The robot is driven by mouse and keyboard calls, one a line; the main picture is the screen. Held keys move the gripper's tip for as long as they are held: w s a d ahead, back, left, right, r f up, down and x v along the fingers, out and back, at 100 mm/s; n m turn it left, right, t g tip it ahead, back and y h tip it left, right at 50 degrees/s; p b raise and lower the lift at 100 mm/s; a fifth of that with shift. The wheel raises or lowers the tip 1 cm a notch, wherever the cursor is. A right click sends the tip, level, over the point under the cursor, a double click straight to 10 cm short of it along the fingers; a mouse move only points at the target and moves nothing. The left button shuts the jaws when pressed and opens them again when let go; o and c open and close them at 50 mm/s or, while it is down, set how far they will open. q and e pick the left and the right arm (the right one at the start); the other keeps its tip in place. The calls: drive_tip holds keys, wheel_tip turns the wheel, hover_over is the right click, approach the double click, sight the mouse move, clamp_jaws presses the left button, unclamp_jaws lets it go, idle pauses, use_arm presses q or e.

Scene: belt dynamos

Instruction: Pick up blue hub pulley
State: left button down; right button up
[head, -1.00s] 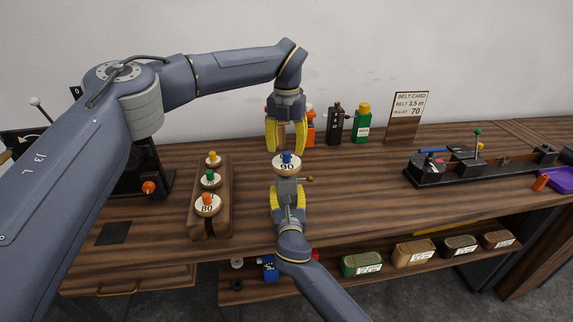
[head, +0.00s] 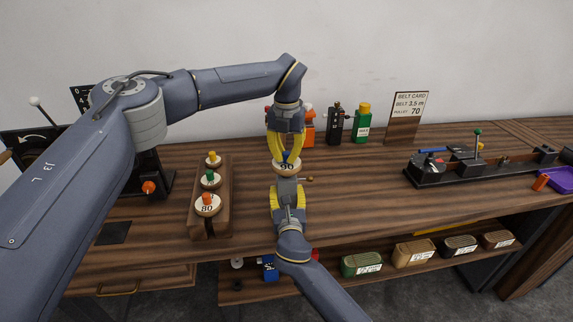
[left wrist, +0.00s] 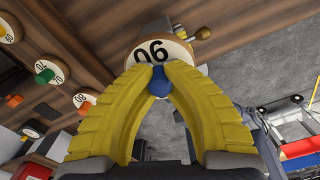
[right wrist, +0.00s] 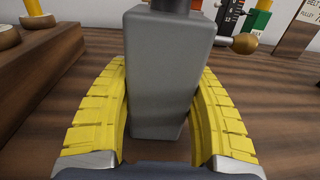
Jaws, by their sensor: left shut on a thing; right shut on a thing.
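The blue hub pulley (head: 287,168) is a pale disc marked 90 with a blue hub. It sits on top of a grey block-like holder (head: 288,187) with a brass-knobbed lever. My left gripper (head: 287,157) points down from above, its yellow fingers closed on the blue hub; the left wrist view shows the fingertips meeting at the hub (left wrist: 158,82). My right gripper (head: 288,198) is shut on the grey holder, gripping its sides; the right wrist view shows the grey body (right wrist: 165,75) between the yellow fingers. The pulley still rests at the holder's top.
A wooden rack (head: 224,205) left of the grippers holds pulleys with yellow, green and orange hubs. A black bench device (head: 455,170) is on the right. The table between is clear.

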use_arm(q)
drive_tip(key=shift+r, duration=0.1)
use_arm(e)
drive_tip(key=shift+f, duration=0.2)
use_arm(q)
wheel_tip(320, 180, up, 10)
drive_tip(key=shift+f, duration=0.1)
idle(0.7)
drive_tip(key=shift+r, duration=0.25)
wheel_tip(320, 180, up, 4)
hover_over(287, 153)
idle(0.8)
use_arm(e)
drive_tip(key=o, duration=1.6)
use_arm(q)
drive_tip(key=shift+a, duration=0.1)
use_arm(e)
drive_tip(key=shift+r, duration=0.1)
drive_tip(key=shift+s, duration=0.1)
